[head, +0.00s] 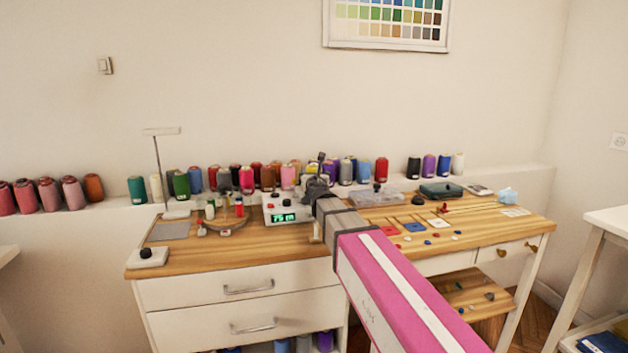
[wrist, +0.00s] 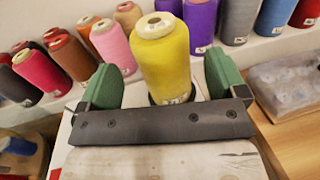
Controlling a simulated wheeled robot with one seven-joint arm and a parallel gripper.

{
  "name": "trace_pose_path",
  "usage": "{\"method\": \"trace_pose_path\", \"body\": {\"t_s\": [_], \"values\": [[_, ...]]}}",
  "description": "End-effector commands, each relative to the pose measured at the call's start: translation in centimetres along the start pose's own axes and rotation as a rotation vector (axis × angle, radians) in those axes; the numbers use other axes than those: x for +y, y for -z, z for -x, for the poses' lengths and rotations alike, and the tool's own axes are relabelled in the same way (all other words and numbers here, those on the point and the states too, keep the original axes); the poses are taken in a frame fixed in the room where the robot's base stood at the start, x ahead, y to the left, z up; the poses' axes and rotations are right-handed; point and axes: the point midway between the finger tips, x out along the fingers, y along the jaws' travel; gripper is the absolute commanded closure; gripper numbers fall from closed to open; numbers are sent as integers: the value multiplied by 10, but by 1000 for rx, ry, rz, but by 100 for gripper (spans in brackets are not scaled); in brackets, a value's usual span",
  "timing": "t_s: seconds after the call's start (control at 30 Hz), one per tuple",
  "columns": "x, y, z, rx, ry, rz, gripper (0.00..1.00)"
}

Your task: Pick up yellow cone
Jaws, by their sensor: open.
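The yellow cone (wrist: 165,50) is a large upright spool of yellow thread with a pale top, in the middle of the wrist view. My gripper (wrist: 162,76) is open, with one green finger on each side of the cone. Gaps show between the cone and both fingers. The cone's base is partly hidden behind the dark bar of my gripper. In the head view, my gripper (head: 319,172) is at the back of the wooden table and hides most of the yellow cone.
Several other thread cones stand close by on the white ledge (head: 118,198), including a pink cone (wrist: 113,46) to the left and a purple cone (wrist: 200,22) to the right. A white device with a green display (head: 284,217) and a grey case (head: 375,196) sit on the wooden table (head: 240,244).

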Motion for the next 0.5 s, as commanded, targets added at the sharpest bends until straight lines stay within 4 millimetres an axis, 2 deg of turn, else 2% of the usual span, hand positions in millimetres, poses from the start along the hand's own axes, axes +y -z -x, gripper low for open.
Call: {"method": "trace_pose_path", "body": {"t_s": [0.3,0.5], "values": [[-1,0,-44,0,-1,0,10],[-2,0,-48,0,-1,0,10]]}}
